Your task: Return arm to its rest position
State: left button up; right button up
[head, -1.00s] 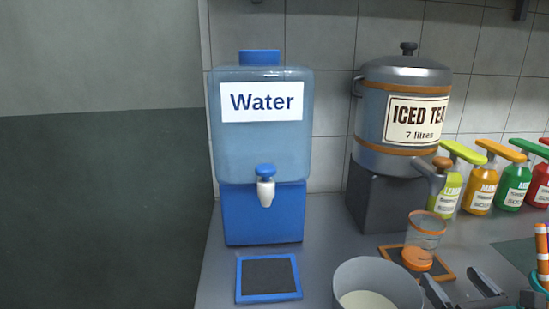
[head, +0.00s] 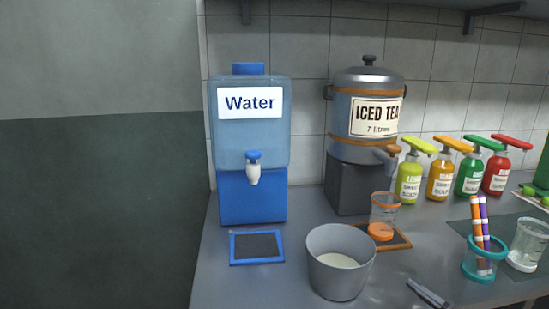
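A small grey part of my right gripper (head: 428,293) shows at the bottom edge of the head view, right of the grey pot (head: 325,270). The rest of it is cut off by the frame, so I cannot tell whether it is open or shut. No object shows in the visible part. It appears apart from the pot and from the teal cup (head: 481,267) farther right. My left gripper is out of view.
The water dispenser (head: 250,145) and iced tea urn (head: 367,110) stand at the back. Several pump bottles (head: 440,178) line the wall. A clear jar (head: 527,245) stands far right.

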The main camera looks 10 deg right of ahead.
jog(key=s+a+f+n+g+y, duration=0.2)
jog(key=s+a+f+n+g, duration=0.15)
jog(key=a+n, duration=0.4)
jog(key=s+a+f+n+g+y, duration=0.2)
jog(key=a+n+g, duration=0.3)
jog(key=n, duration=0.4)
jog(key=s+d+f+n+g+h, duration=0.2)
jog(key=s+f+n+g+h, duration=0.3)
jog(key=s+n+h, duration=0.55)
pick_arm(q)
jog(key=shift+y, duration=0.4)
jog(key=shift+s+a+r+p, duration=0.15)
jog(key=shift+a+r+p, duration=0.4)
jog(key=shift+p, duration=0.6)
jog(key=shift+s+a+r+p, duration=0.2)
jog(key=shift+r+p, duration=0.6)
jog(key=shift+p, duration=0.3)
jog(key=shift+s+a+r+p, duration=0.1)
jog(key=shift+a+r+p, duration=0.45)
jog(key=shift+p, duration=0.6)
pick_arm(e)
jog(key=w+a+f+n+t+y, duration=0.2)
jog(key=w+t+y, duration=0.2)
jog(key=w+t, duration=0.3)
jog(key=shift+w+a+f, duration=0.2)
jog(key=shift+w+a, duration=0.15)
jog(key=shift+w, duration=0.45)
